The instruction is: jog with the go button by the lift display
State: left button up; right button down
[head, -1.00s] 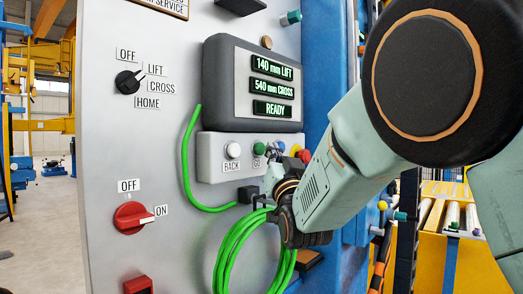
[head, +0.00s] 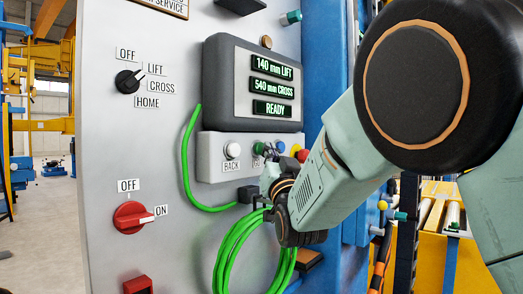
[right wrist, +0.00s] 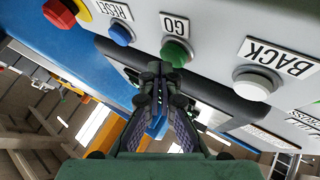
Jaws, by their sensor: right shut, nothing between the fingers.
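The lift display (head: 272,85) on the grey panel reads 140 mm LIFT, 540 mm CROSS and READY. Below it on a light button box sits the green go button (head: 258,148), between the white back button (head: 232,150) and a blue button (head: 281,146). My right gripper (head: 268,160) is shut and empty at the box's front, beside the go button. In the right wrist view the closed fingertips (right wrist: 155,75) are close to the green go button (right wrist: 175,52); I cannot tell whether they touch it. My left gripper is not in view.
A black selector knob (head: 128,81) points towards LIFT. A red switch (head: 132,217) is turned to ON. A green cable coil (head: 228,255) hangs under my right gripper. A red-and-yellow button (right wrist: 65,10) sits beyond the blue reset button (right wrist: 121,34).

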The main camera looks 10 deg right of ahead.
jog(key=shift+w+a, duration=0.35)
dwell(0.9)
dwell(0.4)
jog(key=shift+s+d+b, duration=0.45)
jog(key=shift+s+d, duration=0.15)
jog(key=shift+s, duration=0.05)
jog(key=shift+s+d+b, duration=0.45)
jog(key=shift+s+d, duration=0.3)
jog(key=shift+s, duration=0.25)
jog(key=shift+s+d+b, duration=0.45)
jog(key=shift+s+d, duration=0.3)
jog(key=shift+s, duration=0.2)
